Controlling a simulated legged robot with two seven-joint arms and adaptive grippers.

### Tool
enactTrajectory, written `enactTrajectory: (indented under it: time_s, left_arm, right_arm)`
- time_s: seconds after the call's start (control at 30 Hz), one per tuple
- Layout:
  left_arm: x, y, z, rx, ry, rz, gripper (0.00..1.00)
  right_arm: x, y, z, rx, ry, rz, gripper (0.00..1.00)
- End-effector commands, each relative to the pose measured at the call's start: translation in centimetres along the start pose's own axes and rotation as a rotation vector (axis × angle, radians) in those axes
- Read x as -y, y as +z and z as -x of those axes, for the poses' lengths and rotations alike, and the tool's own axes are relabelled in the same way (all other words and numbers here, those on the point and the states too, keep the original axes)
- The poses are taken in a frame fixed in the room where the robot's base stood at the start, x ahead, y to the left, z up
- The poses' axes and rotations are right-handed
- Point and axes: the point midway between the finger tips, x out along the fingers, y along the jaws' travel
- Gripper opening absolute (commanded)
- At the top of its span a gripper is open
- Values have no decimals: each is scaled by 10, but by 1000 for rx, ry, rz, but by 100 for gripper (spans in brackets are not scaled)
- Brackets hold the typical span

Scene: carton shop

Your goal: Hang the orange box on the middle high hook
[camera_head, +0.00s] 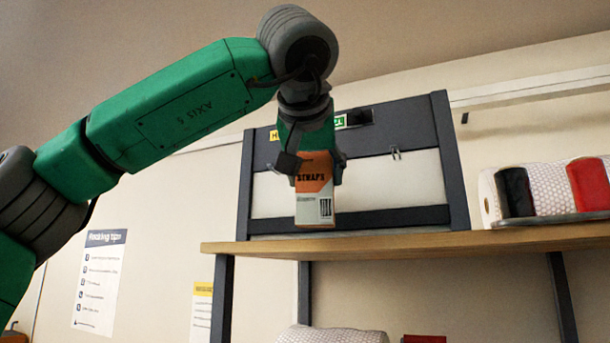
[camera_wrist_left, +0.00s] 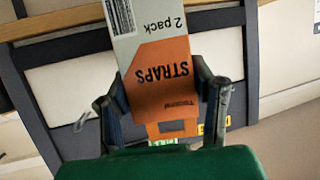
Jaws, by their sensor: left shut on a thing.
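The orange box (camera_head: 314,190) is an orange and grey-white straps carton, held upright in front of the display rack (camera_head: 410,185). My left gripper (camera_head: 318,166) is shut on its upper part. In the left wrist view the box (camera_wrist_left: 165,75) appears upside down between the two fingers, its orange tab with a slot (camera_wrist_left: 172,127) near the palm. The middle high hook cannot be made out; the gripper and box cover part of the panel.
The rack stands on a wooden shelf (camera_head: 420,242). Another wrapped roll (camera_head: 332,336) is below the shelf. Posters (camera_head: 98,280) hang on the left wall. The rack's right half is unobstructed.

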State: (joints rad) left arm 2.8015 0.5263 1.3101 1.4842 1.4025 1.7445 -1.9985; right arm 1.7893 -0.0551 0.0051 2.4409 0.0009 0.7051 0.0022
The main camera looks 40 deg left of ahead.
Motion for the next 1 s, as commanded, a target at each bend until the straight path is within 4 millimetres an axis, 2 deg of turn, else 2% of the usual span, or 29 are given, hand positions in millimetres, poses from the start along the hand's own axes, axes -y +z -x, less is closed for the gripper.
enactTrajectory:
  time_s: [0.47,0.63,0.7,0.73,0.77,1.0]
  left_arm:
    - [2,-9,-33,3,1,7,17]
    - [-3,-12,-41,2,2,5,17]
    - [-5,-13,-44,2,1,4,8]
    - [-6,-13,-46,2,1,4,8]
    - [-7,-14,-47,2,0,4,1]
    - [-14,-19,-62,3,0,2,1]
  right_arm:
    - [0,0,1,0,0,-1,0]
    - [0,0,2,0,0,0,0]
    - [0,0,2,0,0,0,0]
    - [0,0,2,0,0,0,0]
    - [0,0,2,0,0,0,0]
    - [0,0,4,0,0,-1,0]
